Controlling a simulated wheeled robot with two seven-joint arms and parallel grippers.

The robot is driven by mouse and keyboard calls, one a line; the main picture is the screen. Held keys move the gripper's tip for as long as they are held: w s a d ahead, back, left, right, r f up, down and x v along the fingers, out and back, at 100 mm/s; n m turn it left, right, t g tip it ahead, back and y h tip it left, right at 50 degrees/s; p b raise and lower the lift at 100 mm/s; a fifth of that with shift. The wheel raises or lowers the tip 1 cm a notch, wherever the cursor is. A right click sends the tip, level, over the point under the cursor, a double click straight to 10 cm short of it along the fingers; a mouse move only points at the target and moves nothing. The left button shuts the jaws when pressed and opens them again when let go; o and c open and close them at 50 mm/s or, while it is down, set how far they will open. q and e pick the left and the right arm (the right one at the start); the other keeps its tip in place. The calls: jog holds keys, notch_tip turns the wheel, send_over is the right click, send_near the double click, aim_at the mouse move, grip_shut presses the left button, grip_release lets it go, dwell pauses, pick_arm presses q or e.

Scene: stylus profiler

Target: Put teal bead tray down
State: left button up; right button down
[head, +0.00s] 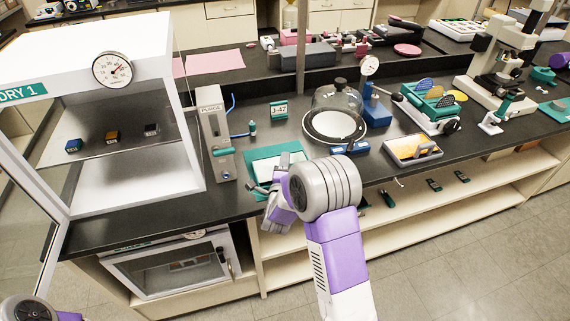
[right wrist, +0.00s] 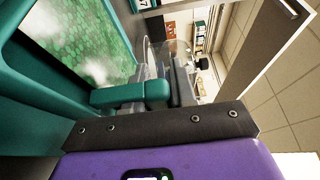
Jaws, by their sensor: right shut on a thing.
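The teal bead tray (head: 262,152) is at the front edge of the black bench in the head view, with a pale green inside. In the right wrist view the tray's teal rim (right wrist: 22,78) and mottled green-white contents fill the upper left. My right gripper (head: 268,187) is at the tray's near side, shut on it; a teal grip part shows by the finger in the right wrist view (right wrist: 158,90). My arm hides part of the tray's near side. I cannot tell whether the tray touches the bench. My left gripper is out of view.
A purge box (head: 213,135) stands left of the tray, beside an open white dry cabinet (head: 110,180). A glass bell jar (head: 336,112) and J-47 sign (head: 279,110) stand behind. An orange-filled tray (head: 410,150) lies to the right. An open shelf runs below.

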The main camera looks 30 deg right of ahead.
jog(key=c, duration=0.9)
grip_release()
jog(key=shift+r+p, duration=0.25)
jog(key=shift+p, duration=0.15)
jog(key=v, duration=1.2)
jog(key=shift+f+b, duration=0.1)
jog(key=shift+b, duration=0.2)
